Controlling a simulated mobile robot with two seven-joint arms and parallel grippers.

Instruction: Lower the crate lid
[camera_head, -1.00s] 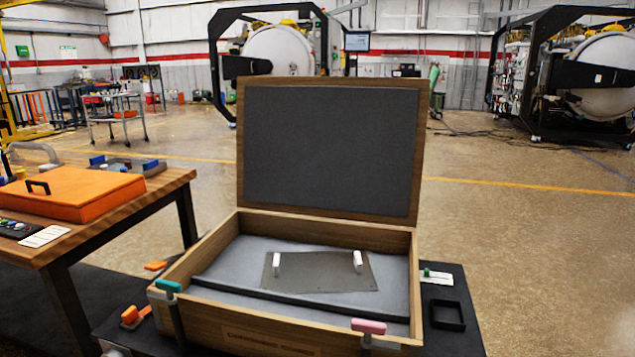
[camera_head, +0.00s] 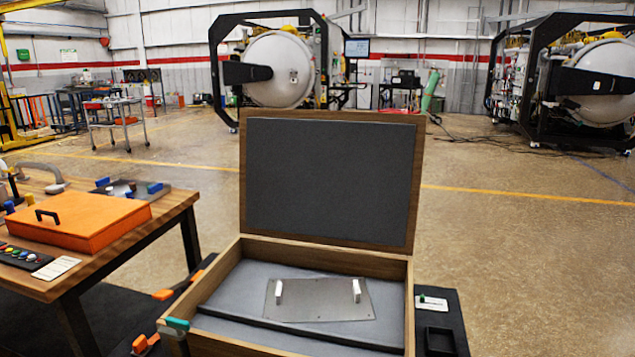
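The wooden crate (camera_head: 405,290) stands open in the lower middle of the head view, its front cut off by the bottom edge. Its lid (camera_head: 330,182) is raised upright at the back, with a dark grey padded inner face. Inside the crate, a flat metal plate (camera_head: 320,302) with two white handles lies on grey lining, behind a dark strip. A teal-topped latch (camera_head: 177,324) is at the front left corner. Neither of my grippers shows in the view.
A wooden table (camera_head: 165,207) at the left holds an orange case (camera_head: 80,218) and small tools. A dark surface (camera_head: 455,318) beside the crate carries a small black tray (camera_head: 440,340) and a white label. Open floor (camera_head: 530,250) lies to the right and behind.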

